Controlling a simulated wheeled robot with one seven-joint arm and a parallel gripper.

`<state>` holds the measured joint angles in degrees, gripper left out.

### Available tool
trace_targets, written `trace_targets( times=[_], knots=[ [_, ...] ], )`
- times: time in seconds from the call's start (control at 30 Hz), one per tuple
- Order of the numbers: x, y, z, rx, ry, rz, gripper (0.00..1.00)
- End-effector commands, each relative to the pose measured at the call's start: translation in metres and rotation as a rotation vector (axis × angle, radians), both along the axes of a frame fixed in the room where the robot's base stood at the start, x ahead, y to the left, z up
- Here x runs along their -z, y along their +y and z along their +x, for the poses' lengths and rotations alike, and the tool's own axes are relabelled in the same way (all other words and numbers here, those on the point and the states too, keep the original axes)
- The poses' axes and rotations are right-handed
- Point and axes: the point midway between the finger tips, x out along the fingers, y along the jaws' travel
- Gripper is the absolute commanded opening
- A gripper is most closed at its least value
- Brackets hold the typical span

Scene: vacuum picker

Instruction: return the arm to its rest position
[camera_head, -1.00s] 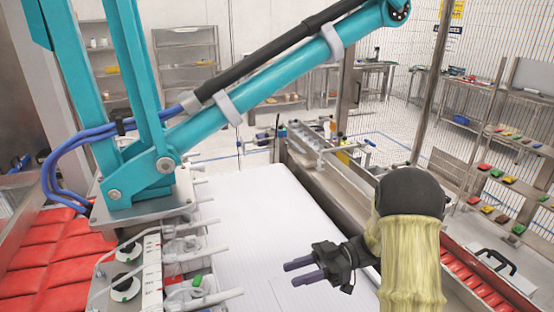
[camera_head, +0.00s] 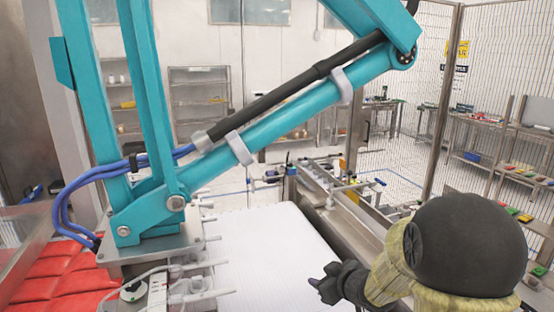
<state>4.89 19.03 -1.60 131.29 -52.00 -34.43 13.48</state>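My arm shows at the lower right, with a large black joint and a yellowish sleeve around it. My gripper (camera_head: 322,287) is at its left end, low over the white surface (camera_head: 262,250). It is small and dark here, and its fingers are hard to make out, so I cannot tell whether it is open or shut. I see nothing hanging from it.
A teal vacuum picker arm (camera_head: 270,120) stands on a metal base plate at the left, with red packs (camera_head: 45,285) beside it. A metal conveyor frame (camera_head: 345,225) runs along the right. Shelves (camera_head: 200,105) and a mesh fence (camera_head: 425,110) stand behind.

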Motion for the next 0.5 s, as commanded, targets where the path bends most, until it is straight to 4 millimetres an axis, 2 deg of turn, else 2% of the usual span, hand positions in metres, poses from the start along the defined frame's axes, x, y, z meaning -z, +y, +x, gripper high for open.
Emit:
trace_targets(
  times=[0.17, 0.27, 0.5],
  knots=[
    [0.007, -0.028, -0.030, 0.211, 0.128, -0.057, 0.38],
    [0.013, -0.039, -0.055, 0.316, 0.221, -0.076, 0.38],
    [0.030, -0.050, -0.133, 0.523, 0.493, -0.075, 0.38]
  ],
)
